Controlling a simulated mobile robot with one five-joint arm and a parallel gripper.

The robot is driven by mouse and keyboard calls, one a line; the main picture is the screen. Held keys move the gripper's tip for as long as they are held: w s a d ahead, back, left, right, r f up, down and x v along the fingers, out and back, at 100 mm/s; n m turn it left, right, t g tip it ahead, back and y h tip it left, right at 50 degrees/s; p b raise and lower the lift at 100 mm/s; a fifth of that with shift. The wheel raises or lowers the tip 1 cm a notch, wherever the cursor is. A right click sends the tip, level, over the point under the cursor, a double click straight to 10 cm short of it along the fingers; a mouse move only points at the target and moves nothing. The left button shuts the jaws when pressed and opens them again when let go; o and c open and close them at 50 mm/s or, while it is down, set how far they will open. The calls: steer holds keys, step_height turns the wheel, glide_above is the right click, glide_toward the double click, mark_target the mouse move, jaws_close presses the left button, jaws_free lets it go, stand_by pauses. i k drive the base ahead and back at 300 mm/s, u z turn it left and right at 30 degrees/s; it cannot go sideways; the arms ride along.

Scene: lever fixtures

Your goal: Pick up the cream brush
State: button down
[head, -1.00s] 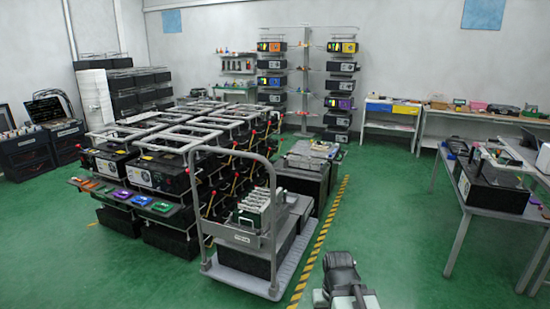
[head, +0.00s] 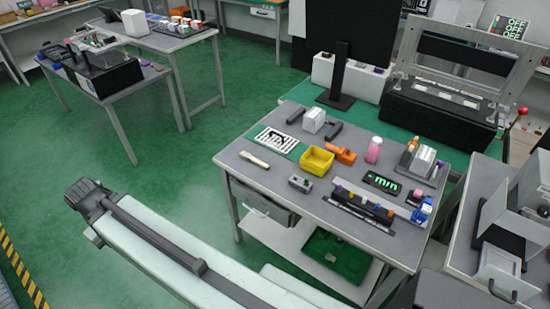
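A slim cream object that looks like the cream brush (head: 254,160) lies flat near the left edge of the grey workbench (head: 335,215). It is left of the yellow bin and in front of the green-edged tray. My arm reaches out from the lower right, and its dark end, my gripper (head: 82,192), is over the green floor, left of the bench and well apart from the brush. Its fingers are too small and dark to tell if they are open or shut.
The bench also holds a yellow bin (head: 318,160), an orange tool (head: 342,155), a pink bottle (head: 374,150) and a dark rack (head: 358,206). A black monitor-like panel (head: 345,45) stands behind. Another table (head: 118,85) is at upper left. Green floor between them is clear.

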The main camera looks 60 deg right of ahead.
mark_target(246, 156)
steer(key=z, duration=1.95)
steer(key=k, duration=0.55)
steer(key=u, duration=0.15)
steer(key=i, duration=0.4)
steer(key=u, duration=0.85)
steer(key=i, duration=0.65)
steer(key=u, duration=0.3)
